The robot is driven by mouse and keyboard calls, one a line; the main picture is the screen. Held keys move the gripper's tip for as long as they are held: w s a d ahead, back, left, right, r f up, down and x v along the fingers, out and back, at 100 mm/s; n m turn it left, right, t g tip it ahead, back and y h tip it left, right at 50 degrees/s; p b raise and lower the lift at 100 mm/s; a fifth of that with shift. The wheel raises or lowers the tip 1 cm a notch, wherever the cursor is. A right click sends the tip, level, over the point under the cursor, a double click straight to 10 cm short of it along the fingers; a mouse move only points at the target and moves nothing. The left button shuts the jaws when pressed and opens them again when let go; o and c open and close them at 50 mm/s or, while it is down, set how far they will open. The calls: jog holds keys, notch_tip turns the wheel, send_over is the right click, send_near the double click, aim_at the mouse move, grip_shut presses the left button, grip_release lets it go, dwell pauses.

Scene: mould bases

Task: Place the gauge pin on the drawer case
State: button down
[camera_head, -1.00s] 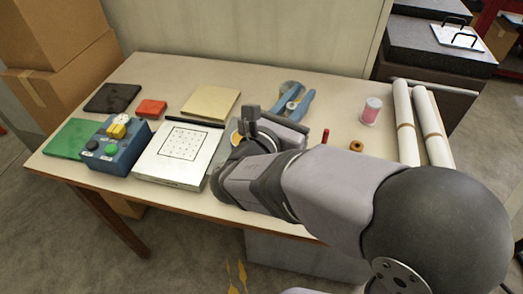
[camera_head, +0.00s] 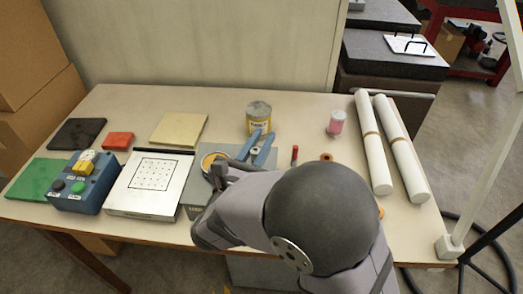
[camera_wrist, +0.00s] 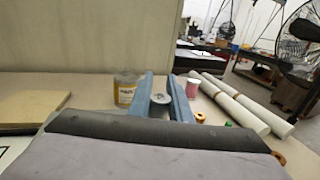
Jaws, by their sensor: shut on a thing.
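The gauge pin, as far as I can tell a small grey piece with a round end (camera_head: 254,150), is held between the blue fingers of my gripper (camera_head: 257,145). In the wrist view the round grey end (camera_wrist: 160,98) shows between the two blue fingers (camera_wrist: 161,90); its lower part is hidden. A low grey case (camera_head: 193,195), probably the drawer case, lies under my arm, which covers much of it. The gripper appears above the case's back right side; I cannot tell the height. A yellow ring (camera_head: 208,161) is by the case's left side.
A white gridded box (camera_head: 150,187) stands left of the grey case, with a blue button box (camera_head: 85,190) beyond. A yellow-labelled can (camera_head: 258,118) stands behind the fingers. A red pin (camera_head: 294,155), pink spool (camera_head: 336,122) and white rolls (camera_head: 374,145) are right.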

jog(key=shift+f, duration=1.75)
jog(key=shift+f, duration=0.2)
jog(key=c, duration=1.6)
grip_release()
jog(key=shift+r, duration=0.15)
jog(key=b+v, duration=0.2)
jog(key=v, duration=1)
jog(key=shift+r, duration=0.1)
